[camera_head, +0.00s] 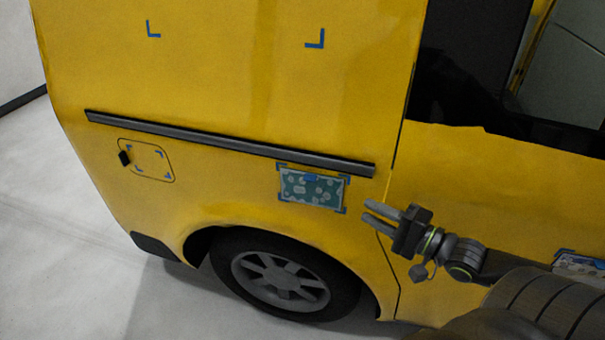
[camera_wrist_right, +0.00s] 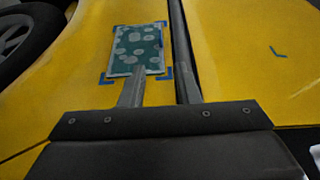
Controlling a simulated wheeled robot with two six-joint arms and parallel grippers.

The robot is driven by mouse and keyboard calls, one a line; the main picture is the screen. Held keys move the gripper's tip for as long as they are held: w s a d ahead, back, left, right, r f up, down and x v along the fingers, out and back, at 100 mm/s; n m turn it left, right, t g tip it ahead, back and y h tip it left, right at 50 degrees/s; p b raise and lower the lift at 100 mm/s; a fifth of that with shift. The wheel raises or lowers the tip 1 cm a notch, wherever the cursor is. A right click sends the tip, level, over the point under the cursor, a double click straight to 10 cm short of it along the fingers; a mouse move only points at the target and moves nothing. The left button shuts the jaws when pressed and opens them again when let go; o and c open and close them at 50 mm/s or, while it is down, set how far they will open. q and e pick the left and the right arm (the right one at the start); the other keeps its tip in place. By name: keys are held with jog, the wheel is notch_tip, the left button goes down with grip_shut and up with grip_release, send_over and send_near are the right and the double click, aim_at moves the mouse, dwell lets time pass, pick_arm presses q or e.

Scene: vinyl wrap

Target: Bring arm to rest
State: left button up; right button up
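My right gripper (camera_head: 366,211) reaches in from the lower right in the head view, in front of the yellow van's side (camera_head: 240,75). Its two fingers are apart with nothing between them, so it is open and empty; they also show apart in the right wrist view (camera_wrist_right: 161,72). The fingers point left, towards a teal patterned vinyl piece (camera_head: 312,188) on the van inside blue corner marks. That vinyl piece also shows just beyond the fingers in the right wrist view (camera_wrist_right: 138,50). I cannot tell whether the fingertips touch the van. My left gripper is not in view.
A dark rail (camera_head: 230,143) runs along the van above the wheel (camera_head: 280,280). A fuel flap (camera_head: 148,160) with blue marks is at left. Another vinyl piece (camera_head: 580,264) shows at the right edge. Grey floor (camera_head: 60,250) is clear at left.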

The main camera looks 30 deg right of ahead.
jog(key=s+d+r+m+t+h, duration=0.1)
jog(key=d+r+m+t+h, duration=0.15)
jog(key=m+h, duration=0.75)
jog(key=s+d+r+m+t+h, duration=0.2)
jog(key=r+m+h, duration=0.1)
jog(key=m, duration=1.2)
jog(key=s+d+f+m+g+h, duration=0.25)
jog(key=f+m+g, duration=0.3)
jog(key=m, duration=0.55)
jog(key=s+d+f+m+g+h, duration=0.1)
jog(key=s+f+m+g+h, duration=0.25)
jog(key=m+g, duration=0.55)
jog(key=s+a+f+m+g+y, duration=0.25)
jog(key=a+f+m+y, duration=0.35)
jog(key=a, duration=0.3)
jog(key=s+a+f+m+g+y, duration=0.1)
jog(key=s+a+f+m+y, duration=0.2)
jog(key=a+f+m+y, duration=0.4)
notch_tip(320, 180, down, 24)
jog(key=g+h, duration=0.1)
jog(key=h, duration=0.1)
jog(key=s+a+f+g, duration=0.1)
jog(key=s+f, duration=1.4)
jog(key=shift+s+f+m+y, duration=0.15)
jog(key=shift+f+m+y, duration=0.15)
jog(key=shift+y, duration=0.1)
